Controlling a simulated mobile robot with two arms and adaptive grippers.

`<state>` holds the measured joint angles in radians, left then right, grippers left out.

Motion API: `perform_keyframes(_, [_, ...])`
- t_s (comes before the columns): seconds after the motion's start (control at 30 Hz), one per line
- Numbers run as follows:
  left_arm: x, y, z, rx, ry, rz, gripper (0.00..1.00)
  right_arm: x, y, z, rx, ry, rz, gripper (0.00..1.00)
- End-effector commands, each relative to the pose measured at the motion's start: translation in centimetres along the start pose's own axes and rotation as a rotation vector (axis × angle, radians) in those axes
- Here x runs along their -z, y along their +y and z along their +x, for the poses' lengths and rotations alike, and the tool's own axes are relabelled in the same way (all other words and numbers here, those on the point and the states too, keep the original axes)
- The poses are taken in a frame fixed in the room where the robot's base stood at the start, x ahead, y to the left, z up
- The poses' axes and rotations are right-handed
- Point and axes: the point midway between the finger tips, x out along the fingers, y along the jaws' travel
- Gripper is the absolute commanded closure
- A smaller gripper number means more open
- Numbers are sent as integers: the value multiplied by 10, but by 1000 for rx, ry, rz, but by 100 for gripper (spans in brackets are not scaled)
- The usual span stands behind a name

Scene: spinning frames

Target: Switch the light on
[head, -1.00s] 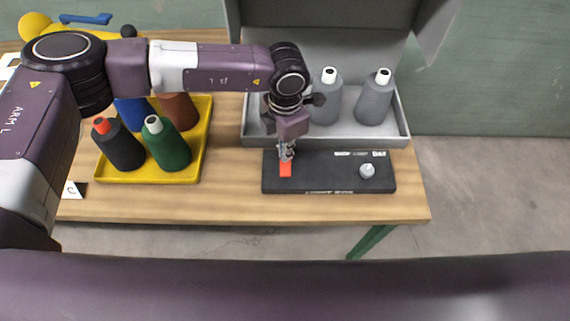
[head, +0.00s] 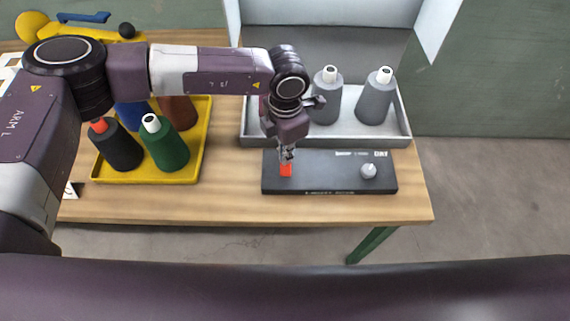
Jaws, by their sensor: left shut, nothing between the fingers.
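A black control box (head: 325,177) lies near the front edge of the wooden table. It has a red switch (head: 286,170) on its left part and a pale knob (head: 368,171) on its right part. My left gripper (head: 286,158) is shut and empty, pointing down right at the red switch and covering its far end. I cannot tell whether the fingertips touch it. The inside of the grey booth (head: 320,40) behind the box is brightly lit along its side walls. My right gripper is not in view.
Two grey bottles (head: 373,100) stand in a grey tray (head: 400,138) behind the control box. A yellow tray (head: 200,160) at left holds several bottles, among them a green one (head: 166,147) and a black one (head: 118,148). The table strip in front is clear.

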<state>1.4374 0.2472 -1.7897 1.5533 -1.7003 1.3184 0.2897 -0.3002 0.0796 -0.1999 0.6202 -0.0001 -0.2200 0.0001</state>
Motion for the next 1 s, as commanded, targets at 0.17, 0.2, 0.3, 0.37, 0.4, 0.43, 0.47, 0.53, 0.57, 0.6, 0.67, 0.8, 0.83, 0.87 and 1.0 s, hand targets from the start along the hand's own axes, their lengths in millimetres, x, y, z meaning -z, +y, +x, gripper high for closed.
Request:
perform_keyframes(0.17, [0,0,-2,0,1,0,100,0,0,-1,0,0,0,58])
perform_keyframes(0.2, [0,0,-4,0,1,0,100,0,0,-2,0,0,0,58])
perform_keyframes(0.3, [0,0,-12,-1,1,0,100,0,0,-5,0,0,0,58])
perform_keyframes(0.37, [0,0,-17,-1,1,0,100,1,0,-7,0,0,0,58])
perform_keyframes(0.4, [0,0,-20,-1,0,0,100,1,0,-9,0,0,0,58])
perform_keyframes(0.43, [0,0,-23,-1,0,0,100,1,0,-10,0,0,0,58])
perform_keyframes(0.47, [0,0,-25,0,0,0,100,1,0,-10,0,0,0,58])
perform_keyframes(0.53, [0,0,-31,0,-1,0,100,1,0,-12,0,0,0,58])
perform_keyframes(0.57, [0,0,-33,0,0,-1,100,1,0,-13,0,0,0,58])
perform_keyframes(0.6, [0,0,-36,0,0,-1,100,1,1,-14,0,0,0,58])
perform_keyframes(0.67, [0,0,-41,0,1,-1,100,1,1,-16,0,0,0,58])
perform_keyframes(0.8, [0,0,-52,0,0,0,100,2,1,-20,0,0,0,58])
perform_keyframes(0.83, [0,0,-54,0,-1,0,100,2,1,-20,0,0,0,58])
perform_keyframes(0.87, [0,0,-57,0,-1,0,100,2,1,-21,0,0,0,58])
perform_keyframes(1.0, [0,0,-67,-1,0,1,100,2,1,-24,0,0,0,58])
